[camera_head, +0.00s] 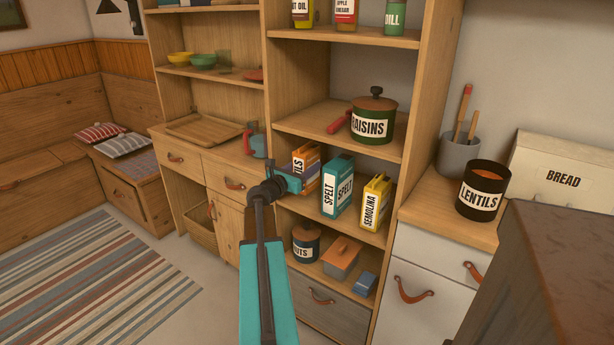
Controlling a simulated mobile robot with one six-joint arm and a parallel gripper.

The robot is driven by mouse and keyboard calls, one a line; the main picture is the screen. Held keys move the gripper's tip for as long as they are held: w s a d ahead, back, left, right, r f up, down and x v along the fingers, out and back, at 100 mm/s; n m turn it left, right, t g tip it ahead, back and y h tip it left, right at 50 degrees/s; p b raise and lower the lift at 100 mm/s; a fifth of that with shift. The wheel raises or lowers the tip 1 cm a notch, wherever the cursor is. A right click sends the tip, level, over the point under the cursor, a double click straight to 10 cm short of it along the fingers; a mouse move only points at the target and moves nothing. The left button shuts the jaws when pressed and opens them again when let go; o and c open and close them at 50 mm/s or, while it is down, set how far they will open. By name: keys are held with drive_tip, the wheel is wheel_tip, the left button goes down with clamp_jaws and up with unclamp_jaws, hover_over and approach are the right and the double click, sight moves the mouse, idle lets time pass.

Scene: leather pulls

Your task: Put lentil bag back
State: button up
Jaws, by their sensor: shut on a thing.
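The lentil bag (308,160) is an orange, white and blue pack. Part of its label shows, ending in "ILS". My gripper (291,180) is shut on it from the front left and hides part of it. The bag is at the left end of the middle shelf (345,225), left of the spelt bag (337,186). I cannot tell whether its base touches the shelf. A dark pot labelled LENTILS (480,194) stands on the right counter.
The yellow semolina bag (375,202) stands right of the spelt. The raisins pot (373,118) is on the shelf above. A wooden upright (425,90) bounds the shelves on the right.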

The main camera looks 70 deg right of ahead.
drive_tip(key=shift+f, duration=1.85)
drive_tip(key=shift+f+b, duration=0.1)
drive_tip(key=shift+b, duration=0.25)
drive_tip(key=o, duration=1.6)
drive_tip(key=shift+r, duration=0.2)
drive_tip(key=v, duration=1.2)
